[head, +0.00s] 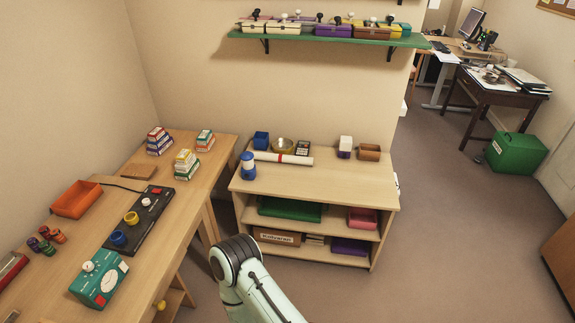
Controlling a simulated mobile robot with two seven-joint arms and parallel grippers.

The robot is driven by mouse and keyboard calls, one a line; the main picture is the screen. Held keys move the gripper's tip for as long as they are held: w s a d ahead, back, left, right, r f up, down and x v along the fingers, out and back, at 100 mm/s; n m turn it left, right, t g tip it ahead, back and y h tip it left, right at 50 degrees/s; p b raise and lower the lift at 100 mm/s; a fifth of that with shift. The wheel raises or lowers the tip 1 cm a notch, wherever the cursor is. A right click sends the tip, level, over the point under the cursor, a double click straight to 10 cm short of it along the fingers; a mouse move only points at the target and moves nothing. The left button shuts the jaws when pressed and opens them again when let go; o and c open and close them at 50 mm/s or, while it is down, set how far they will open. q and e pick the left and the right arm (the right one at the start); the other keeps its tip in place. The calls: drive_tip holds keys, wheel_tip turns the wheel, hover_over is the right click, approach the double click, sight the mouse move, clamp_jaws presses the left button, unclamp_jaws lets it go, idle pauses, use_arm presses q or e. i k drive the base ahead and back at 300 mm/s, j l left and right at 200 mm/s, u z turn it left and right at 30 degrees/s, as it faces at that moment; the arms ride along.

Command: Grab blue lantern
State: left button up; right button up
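A blue lantern (248,166) with a pale band around its middle stands upright on the wooden top of a low shelf unit (325,187), near its left front corner. Nothing touches it from my side. Part of one of my arms, pale with a dark rounded joint, rises at the bottom centre, in front of and below the shelf unit. No gripper fingers show, so both of my grippers are out of view.
A blue cup (261,140), a rolled paper (283,158), a white and purple container (345,147) and a brown box (369,152) stand on the same top. A wooden table (172,247) with a black panel (139,218) is at left.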

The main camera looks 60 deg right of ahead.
sight(248, 167)
drive_tip(key=z, duration=1.85)
drive_tip(key=i+l+u, duration=0.1)
drive_tip(key=i+u, duration=0.2)
drive_tip(key=i, duration=0.2)
drive_tip(key=i+l+u, duration=0.25)
drive_tip(key=i, duration=0.3)
